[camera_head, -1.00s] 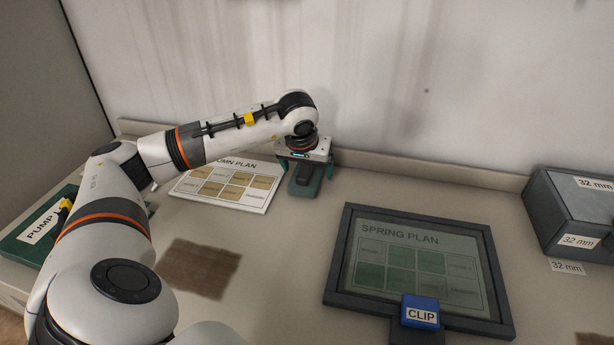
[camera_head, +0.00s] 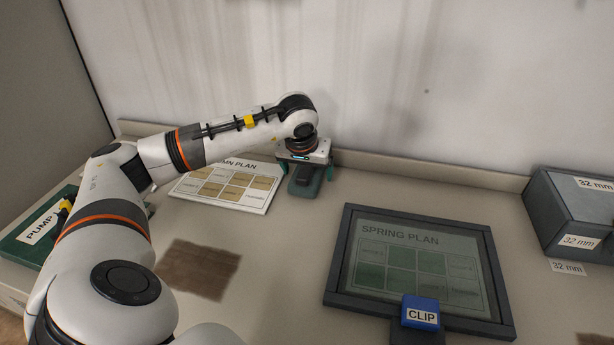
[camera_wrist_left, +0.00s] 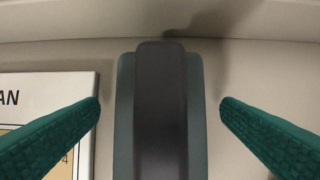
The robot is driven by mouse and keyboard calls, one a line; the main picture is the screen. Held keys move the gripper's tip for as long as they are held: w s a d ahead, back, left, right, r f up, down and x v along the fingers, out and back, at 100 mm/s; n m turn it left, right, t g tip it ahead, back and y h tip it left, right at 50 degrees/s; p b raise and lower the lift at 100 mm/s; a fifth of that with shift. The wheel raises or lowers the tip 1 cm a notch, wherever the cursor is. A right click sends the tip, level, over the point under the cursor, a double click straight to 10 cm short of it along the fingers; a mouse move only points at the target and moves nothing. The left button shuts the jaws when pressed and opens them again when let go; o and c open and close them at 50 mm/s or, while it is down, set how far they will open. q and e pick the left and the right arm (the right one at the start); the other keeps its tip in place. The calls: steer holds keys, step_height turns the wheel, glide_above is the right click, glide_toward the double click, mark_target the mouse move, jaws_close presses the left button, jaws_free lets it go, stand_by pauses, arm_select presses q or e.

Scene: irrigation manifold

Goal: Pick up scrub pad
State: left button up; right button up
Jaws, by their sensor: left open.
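The scrub pad (camera_head: 305,187) lies on the bench near the back wall, a green pad with a dark grey handle along its top. It also shows in the left wrist view (camera_wrist_left: 161,110), upright in the picture and centred between the fingers. My left gripper (camera_head: 305,172) is directly above it, pointing down. In the left wrist view its green fingers (camera_wrist_left: 160,105) stand apart, one on each side of the pad, with a gap to it on both sides. In the head view the gripper hides part of the pad. My right gripper is in neither view.
An autumn plan card (camera_head: 228,186) lies just left of the pad. A framed spring plan (camera_head: 343,260) with a blue clip (camera_head: 420,313) lies front right. A grey 32 mm box (camera_head: 560,215) stands far right. The back ledge (camera_head: 430,167) runs close behind the pad.

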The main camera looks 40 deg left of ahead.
arm_select(q)
steer(key=shift+c, duration=0.4)
steer(key=c, duration=1)
